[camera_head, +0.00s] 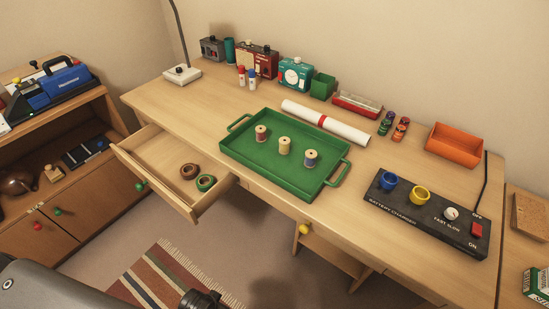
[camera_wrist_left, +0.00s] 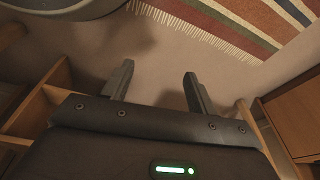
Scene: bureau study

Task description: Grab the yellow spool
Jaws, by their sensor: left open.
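The yellow spool (camera_head: 284,146) stands upright in the middle of the green tray (camera_head: 245,167) on the desk. It is pale yellow and sits between a red spool (camera_head: 261,134) and a blue spool (camera_head: 311,159), apart from both. My left gripper (camera_wrist_left: 157,82) is open and empty in the left wrist view, with only floor and the striped rug's fringe beyond its fingers. No spool shows in that view. My right gripper is not in view.
An open drawer (camera_head: 160,172) with tape rolls sticks out at the desk's front left. A white paper roll (camera_head: 325,121) lies behind the tray. A black battery charger (camera_head: 425,217) is to its right. A striped rug (camera_head: 165,280) lies on the floor below.

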